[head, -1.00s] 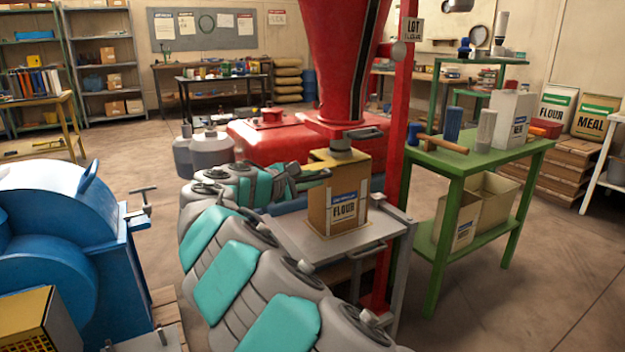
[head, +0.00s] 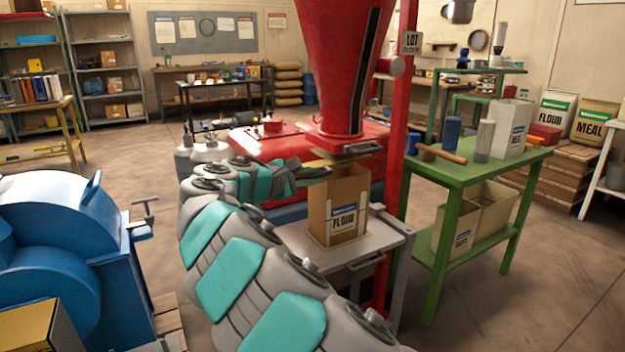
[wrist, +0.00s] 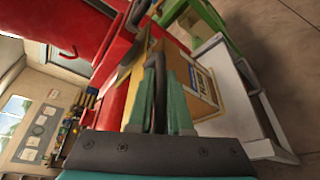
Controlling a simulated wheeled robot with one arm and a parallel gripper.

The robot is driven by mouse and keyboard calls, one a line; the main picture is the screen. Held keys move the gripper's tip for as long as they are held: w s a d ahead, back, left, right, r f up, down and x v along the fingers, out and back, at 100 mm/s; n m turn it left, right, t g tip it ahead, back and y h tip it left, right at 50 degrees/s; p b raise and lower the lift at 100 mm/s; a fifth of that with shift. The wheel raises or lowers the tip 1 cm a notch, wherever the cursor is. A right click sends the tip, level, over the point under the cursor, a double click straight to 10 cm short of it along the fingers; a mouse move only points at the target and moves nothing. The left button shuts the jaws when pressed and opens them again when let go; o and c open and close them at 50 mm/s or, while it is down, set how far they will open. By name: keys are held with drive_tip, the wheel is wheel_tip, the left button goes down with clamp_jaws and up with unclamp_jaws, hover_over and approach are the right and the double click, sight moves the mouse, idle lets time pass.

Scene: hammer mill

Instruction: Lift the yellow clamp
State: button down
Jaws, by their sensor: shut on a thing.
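The yellow clamp (head: 330,160) is a flat piece just under the red spout, above the open top of a brown flour bag (head: 345,208). The clamp looks apart from the bag's rim. My gripper (head: 318,172) reaches in from the left, beside the clamp. In the wrist view my gripper (wrist: 160,88) has its two green fingers shut on a dark curved handle, and a yellow edge of the clamp (wrist: 126,70) shows beside it. My fingers and the spout hide part of the clamp.
The bag stands on a small grey table (head: 380,235) beside a red post (head: 400,120). The red hopper (head: 335,70) is close above the clamp. A green bench (head: 480,165) with bottles stands at right. A blue machine (head: 60,240) stands at left.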

drive_tip(key=shift+r, duration=0.4)
drive_tip(key=c, duration=1.1)
unclamp_jaws()
drive_tip(key=shift+o, duration=1.3)
drive_tip(key=shift+f, duration=0.1)
drive_tip(key=v, duration=0.7)
drive_tip(key=shift+s+a+b, duration=0.25)
drive_tip(key=shift+s+b, duration=0.05)
drive_tip(key=shift+b, duration=0.05)
